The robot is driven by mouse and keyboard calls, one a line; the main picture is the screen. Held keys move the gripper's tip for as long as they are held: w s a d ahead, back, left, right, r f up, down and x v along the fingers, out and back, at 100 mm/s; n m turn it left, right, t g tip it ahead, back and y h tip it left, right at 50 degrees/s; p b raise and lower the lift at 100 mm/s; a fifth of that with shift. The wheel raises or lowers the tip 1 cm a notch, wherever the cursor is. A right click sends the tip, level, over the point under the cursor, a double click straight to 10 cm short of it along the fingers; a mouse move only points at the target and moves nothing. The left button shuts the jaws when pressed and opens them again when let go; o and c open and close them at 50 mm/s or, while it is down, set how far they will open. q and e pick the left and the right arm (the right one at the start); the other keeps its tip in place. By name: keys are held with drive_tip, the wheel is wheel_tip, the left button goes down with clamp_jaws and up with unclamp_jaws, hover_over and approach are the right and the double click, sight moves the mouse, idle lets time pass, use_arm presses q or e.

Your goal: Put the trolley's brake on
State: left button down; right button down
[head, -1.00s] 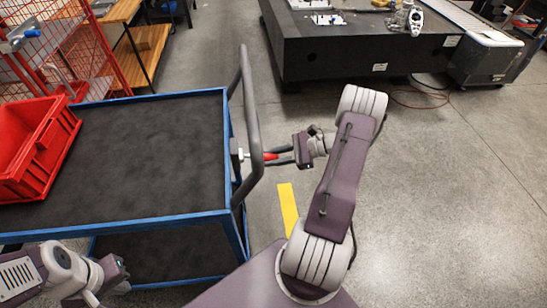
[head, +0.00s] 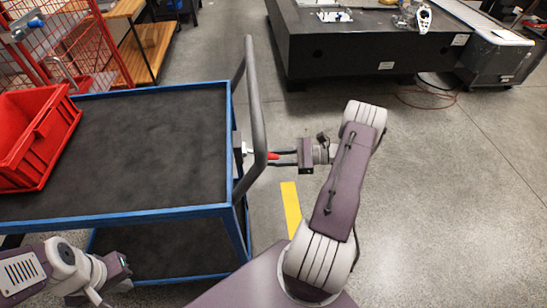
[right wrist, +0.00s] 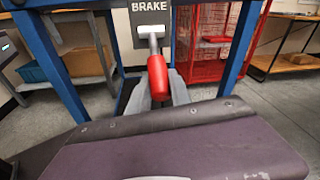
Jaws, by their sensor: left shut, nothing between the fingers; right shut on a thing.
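The blue-framed trolley (head: 130,213) with dark shelves stands at the left of the head view. Its brake lever has a red grip (right wrist: 157,78) on a metal stem, under a plate marked BRAKE (right wrist: 149,6) in the right wrist view. My right gripper (head: 279,158) is shut on the red grip, just right of the trolley's grey push handle (head: 255,110). In the right wrist view its fingers (right wrist: 160,92) lie on either side of the grip. My left gripper (head: 122,272) is shut and empty, low at the left near the trolley's front edge; its fingertips are hard to make out.
A red bin (head: 35,140) sits on the trolley's top shelf. A red wire cage (head: 75,45) and a wooden-shelved bench (head: 150,45) stand behind. A large black table (head: 335,50) is at the back. The floor at the right is clear, with a yellow strip (head: 291,208) nearby.

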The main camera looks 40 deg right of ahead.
drive_tip(key=c, duration=1.2)
unclamp_jaws()
drive_tip(key=shift+f, duration=0.15)
drive_tip(key=shift+o, duration=0.2)
drive_tip(key=shift+s+d, duration=0.15)
drive_tip(key=shift+d, duration=0.1)
drive_tip(key=v, duration=0.8)
drive_tip(key=shift+p, duration=0.45)
drive_tip(key=shift+s+d, duration=0.15)
drive_tip(key=shift+d, duration=0.05)
